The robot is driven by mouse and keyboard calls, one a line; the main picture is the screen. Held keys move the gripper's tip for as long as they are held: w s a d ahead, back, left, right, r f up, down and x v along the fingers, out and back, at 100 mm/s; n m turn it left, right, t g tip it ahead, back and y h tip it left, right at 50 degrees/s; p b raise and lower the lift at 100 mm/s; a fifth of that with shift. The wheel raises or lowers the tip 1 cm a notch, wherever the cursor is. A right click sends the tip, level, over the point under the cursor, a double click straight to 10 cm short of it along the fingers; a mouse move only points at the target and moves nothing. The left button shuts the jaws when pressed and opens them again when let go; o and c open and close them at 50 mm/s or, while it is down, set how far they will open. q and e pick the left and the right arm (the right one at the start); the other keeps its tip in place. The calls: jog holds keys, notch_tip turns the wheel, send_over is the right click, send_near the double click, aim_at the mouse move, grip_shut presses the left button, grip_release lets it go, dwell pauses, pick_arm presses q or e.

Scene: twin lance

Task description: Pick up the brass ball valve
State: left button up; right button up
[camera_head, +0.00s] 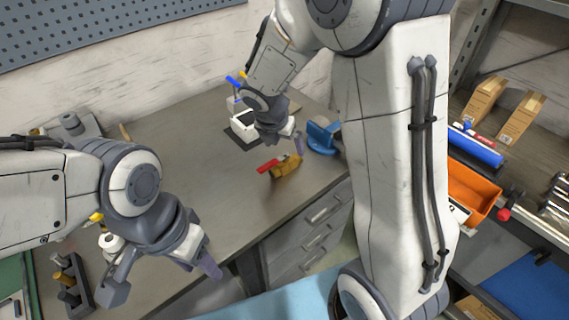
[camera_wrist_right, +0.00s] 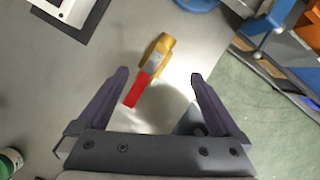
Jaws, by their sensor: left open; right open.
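The brass ball valve (camera_head: 287,166) lies on the grey workbench near its right front edge, with its red lever handle pointing left in the head view. In the right wrist view the valve (camera_wrist_right: 158,58) lies between and beyond the open fingertips, its red handle reaching back toward the palm. My right gripper (camera_head: 297,140) is open above the bench, close to the valve and apart from it; its fingers also frame the right wrist view (camera_wrist_right: 158,75). My left gripper (camera_head: 165,275) is open and empty at the lower left, far from the valve.
A blue vise-like object (camera_head: 322,136) stands just right of the valve. A white box on a dark base (camera_head: 243,127) sits behind it. The workbench (camera_head: 215,180) is clear to the left of the valve. An orange bin (camera_head: 470,190) is on the right shelf.

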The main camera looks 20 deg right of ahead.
aim_at(286, 157)
jog(key=x, duration=0.4)
jog(key=shift+f+b, duration=0.25)
jog(key=shift+b, duration=0.15)
jog(key=b+x, duration=0.1)
jog(key=x, duration=0.4)
jog(key=shift+a+f, duration=0.15)
jog(key=shift+f, duration=0.05)
jog(key=shift+r, duration=0.1)
grip_shut()
